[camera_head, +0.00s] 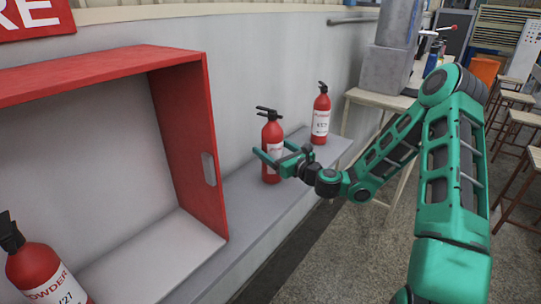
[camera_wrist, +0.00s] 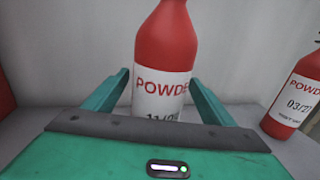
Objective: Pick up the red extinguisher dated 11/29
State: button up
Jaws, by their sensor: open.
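A red extinguisher (camera_head: 271,140) with a black handle stands upright on the grey ledge. In the wrist view this extinguisher (camera_wrist: 163,60) carries a white label reading "POWDE…", with a date starting "11/2"; the last digit is partly hidden by my gripper's body. My gripper (camera_head: 268,156) is open, with one green finger on each side of this extinguisher's body. In the wrist view my gripper (camera_wrist: 160,85) shows both fingers spread, with gaps beside the bottle. The extinguisher's base is hidden there.
A second extinguisher (camera_head: 321,118), dated 03/2…, stands further right on the ledge (camera_head: 255,220); it also shows in the wrist view (camera_wrist: 299,95). A wall is close behind.

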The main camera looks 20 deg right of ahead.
jog(key=shift+c, duration=0.7)
grip_shut()
jog(key=shift+r, duration=0.15)
